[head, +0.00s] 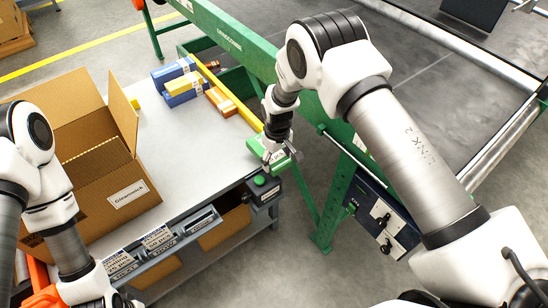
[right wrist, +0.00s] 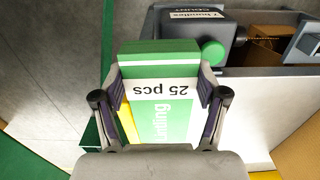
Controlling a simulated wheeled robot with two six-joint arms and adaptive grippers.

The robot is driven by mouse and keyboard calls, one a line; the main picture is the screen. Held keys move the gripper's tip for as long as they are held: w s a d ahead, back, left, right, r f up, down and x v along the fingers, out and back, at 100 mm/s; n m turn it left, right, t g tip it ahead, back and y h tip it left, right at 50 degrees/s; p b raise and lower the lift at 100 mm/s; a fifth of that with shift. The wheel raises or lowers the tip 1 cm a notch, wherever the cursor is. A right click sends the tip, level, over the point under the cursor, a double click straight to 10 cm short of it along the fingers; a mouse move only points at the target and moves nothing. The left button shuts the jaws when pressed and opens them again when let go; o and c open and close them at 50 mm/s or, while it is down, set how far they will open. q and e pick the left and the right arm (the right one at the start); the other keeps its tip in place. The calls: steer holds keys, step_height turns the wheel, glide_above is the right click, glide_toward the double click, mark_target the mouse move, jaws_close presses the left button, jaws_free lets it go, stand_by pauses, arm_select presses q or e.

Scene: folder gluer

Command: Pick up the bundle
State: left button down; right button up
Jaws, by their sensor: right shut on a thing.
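My right gripper (head: 281,157) is shut on a green bundle (head: 255,146) at the right corner of the grey table. In the right wrist view the bundle (right wrist: 160,103) sits between both fingers of the gripper (right wrist: 160,98). It has a green top edge, a white band reading "25 pcs" and a yellow patch. I cannot tell whether it touches the table. My left arm is at the left edge of the head view; its fingers are not visible.
An open cardboard box (head: 125,192) stands on the table (head: 190,150)'s left. Blue and yellow bundles (head: 180,82) and an orange one (head: 220,101) lie at the back. A counter box with a green button (head: 260,181) is near the held bundle. A green machine frame (head: 235,40) stands behind.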

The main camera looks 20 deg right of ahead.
steer(key=s+d+r, duration=0.1)
steer(key=s, duration=1.2)
steer(key=w+d+r+m+p, duration=0.1)
steer(key=w+r+m, duration=0.3)
steer(key=r, duration=0.7)
steer(key=shift+w+r, duration=0.25)
steer(key=shift+r, duration=0.05)
